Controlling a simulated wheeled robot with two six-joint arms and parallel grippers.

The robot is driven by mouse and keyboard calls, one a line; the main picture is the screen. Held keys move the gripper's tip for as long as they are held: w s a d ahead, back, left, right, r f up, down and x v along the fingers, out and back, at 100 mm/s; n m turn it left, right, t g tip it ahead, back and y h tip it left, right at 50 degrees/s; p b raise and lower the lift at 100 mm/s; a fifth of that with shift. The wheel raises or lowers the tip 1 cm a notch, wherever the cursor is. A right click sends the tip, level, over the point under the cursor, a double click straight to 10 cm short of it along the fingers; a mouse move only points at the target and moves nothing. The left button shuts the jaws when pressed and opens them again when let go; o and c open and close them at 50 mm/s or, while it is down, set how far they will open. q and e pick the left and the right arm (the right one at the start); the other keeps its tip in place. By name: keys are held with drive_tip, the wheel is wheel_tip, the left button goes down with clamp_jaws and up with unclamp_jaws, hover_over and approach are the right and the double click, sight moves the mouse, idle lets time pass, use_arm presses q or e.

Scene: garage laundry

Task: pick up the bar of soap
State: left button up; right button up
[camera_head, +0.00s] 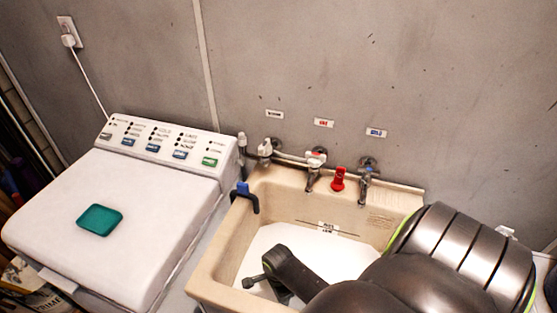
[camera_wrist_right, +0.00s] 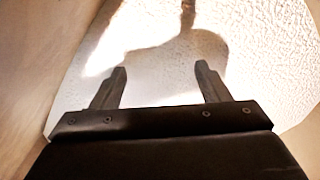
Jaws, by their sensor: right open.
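No bar that I can name for sure as soap shows in either view. A flat teal block with rounded corners (camera_head: 100,220) lies on the washing machine lid at the left; I cannot tell whether it is soap. My right gripper (camera_head: 266,289) reaches into the sink (camera_head: 208,268), low over a white surface. In the right wrist view, its two fingers (camera_wrist_right: 160,70) are apart with nothing between them. The white, bumpy surface (camera_wrist_right: 262,40) under them bears the gripper's shadow. My arm hides the right and front of the sink. My left gripper is not in view.
The washing machine (camera_head: 48,200) stands left of the sink. A blue and black clip-like thing (camera_head: 244,195) sits on the sink's left rim. Taps (camera_head: 315,165) and a red object (camera_head: 338,179) are along the back. The rest of the lid is clear.

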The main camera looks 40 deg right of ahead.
drive_tip(key=f, duration=0.3)
drive_tip(key=shift+w+d, duration=0.2)
drive_tip(key=shift+d, duration=0.05)
drive_tip(key=shift+f, duration=0.65)
drive_tip(key=c, duration=1.2)
drive_tip(key=shift+r, duration=0.15)
